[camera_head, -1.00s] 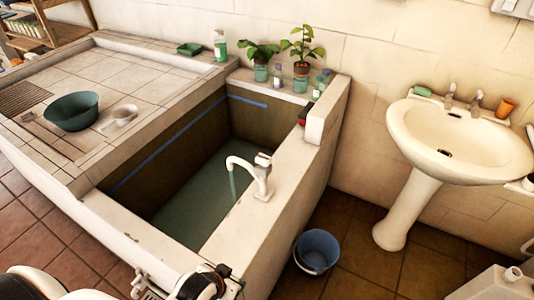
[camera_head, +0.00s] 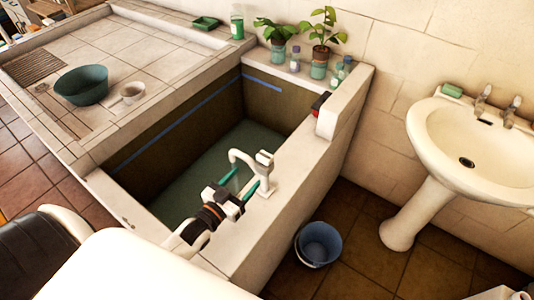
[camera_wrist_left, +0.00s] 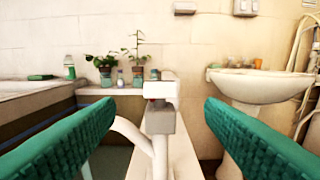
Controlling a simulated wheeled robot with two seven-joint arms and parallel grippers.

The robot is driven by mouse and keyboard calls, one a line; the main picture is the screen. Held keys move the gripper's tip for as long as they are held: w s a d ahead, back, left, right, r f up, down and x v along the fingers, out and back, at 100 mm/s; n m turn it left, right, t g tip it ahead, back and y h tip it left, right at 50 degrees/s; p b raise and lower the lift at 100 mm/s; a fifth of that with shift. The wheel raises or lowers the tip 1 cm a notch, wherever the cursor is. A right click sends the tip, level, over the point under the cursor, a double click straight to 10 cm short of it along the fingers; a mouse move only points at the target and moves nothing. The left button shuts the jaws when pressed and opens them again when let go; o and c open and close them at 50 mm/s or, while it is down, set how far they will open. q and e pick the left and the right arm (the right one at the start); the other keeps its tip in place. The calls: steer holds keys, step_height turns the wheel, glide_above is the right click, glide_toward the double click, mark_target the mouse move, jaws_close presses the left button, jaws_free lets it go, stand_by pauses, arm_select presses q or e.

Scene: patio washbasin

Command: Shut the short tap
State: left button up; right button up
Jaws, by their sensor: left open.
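The short white tap (camera_head: 264,166) stands on the near right rim of the sunken tub (camera_head: 288,180), its curved spout over the greenish water. In the left wrist view the tap (camera_wrist_left: 160,122) stands upright near the middle, with a boxy head and a small reddish mark. My left gripper (camera_head: 243,183) is open just in front of the tap, its green fingers pointing at it. In the wrist view the tap lies between the two fingers, with gaps on both sides. Whether water runs from the spout is unclear, as a finger covers that spot. My right gripper is out of view.
A blue bucket (camera_head: 319,244) stands on the floor right of the tub. A white pedestal washbasin (camera_head: 437,135) with its own taps is at the right. Potted plants (camera_head: 320,45) and bottles stand on the back ledge. A teal bowl (camera_head: 82,86) sits on the tiled counter.

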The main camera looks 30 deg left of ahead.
mark_target(262, 161)
arm_select(q)
steer(key=w, duration=0.3)
steer(key=w+d+p, duration=0.1)
steer(key=w, duration=0.6)
steer(key=shift+w+d, duration=0.3)
steer(key=shift+w, duration=0.05)
steer(key=shift+c, duration=0.5)
steer(key=c, duration=0.9)
